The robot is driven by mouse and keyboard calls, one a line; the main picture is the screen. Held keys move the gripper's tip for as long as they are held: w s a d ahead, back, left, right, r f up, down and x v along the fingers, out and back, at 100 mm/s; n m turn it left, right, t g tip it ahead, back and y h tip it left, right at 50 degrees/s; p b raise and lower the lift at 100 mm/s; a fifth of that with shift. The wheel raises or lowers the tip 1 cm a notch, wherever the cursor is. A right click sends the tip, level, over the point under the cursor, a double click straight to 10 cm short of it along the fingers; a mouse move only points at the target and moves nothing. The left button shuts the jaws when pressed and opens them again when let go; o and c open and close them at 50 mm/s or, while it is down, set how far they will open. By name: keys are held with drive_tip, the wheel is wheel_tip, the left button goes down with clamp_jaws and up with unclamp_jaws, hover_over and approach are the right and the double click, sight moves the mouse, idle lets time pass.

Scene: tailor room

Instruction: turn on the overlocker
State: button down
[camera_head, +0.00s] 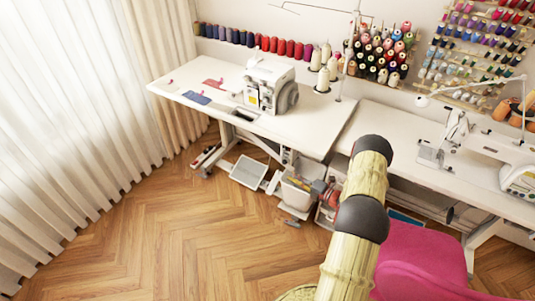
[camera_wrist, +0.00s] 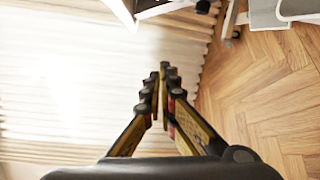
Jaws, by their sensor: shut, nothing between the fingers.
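The overlocker (camera_head: 270,86) is a white machine with a grey handwheel on its right side. It stands upright on the left white table (camera_head: 310,129) in the head view, in front of several thread cones. Its power switch is too small to make out. My gripper (camera_wrist: 163,76) is shut and empty in the wrist view, with its fingertips together, pointing toward the curtain. The overlocker does not show in the wrist view. In the head view my arm rises at the lower right, but my gripper cannot be made out there.
A second white table with a sewing machine (camera_head: 455,133) stands at the right. A pink chair (camera_head: 425,262) is at the lower right. Pedals and bins (camera_head: 300,188) sit under the left table. A white curtain (camera_head: 70,120) hangs at the left. The wooden floor (camera_head: 190,240) is clear.

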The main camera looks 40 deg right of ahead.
sight(285, 148)
drive_tip(key=shift+w+d+r+m+t+h, duration=0.3)
drive_tip(key=shift+d+r+m, duration=0.3)
drive_tip(key=shift+m, duration=0.6)
drive_tip(key=shift+w+d+r+m+t+h, duration=0.25)
drive_tip(key=shift+d+r+m, duration=0.35)
drive_tip(key=shift+m, duration=0.6)
drive_tip(key=shift+w+d+f+b, duration=0.15)
drive_tip(key=shift+w+d+b, duration=0.45)
drive_tip(key=shift+w, duration=1.3)
drive_tip(key=shift+w+d+f+b, duration=0.1)
drive_tip(key=shift+w+b, duration=0.85)
drive_tip(key=shift+w, duration=0.95)
drive_tip(key=shift+w+d+f+b, duration=0.15)
drive_tip(key=shift+w+d+b, duration=0.45)
drive_tip(key=shift+w, duration=1.3)
drive_tip(key=shift+a, duration=0.2)
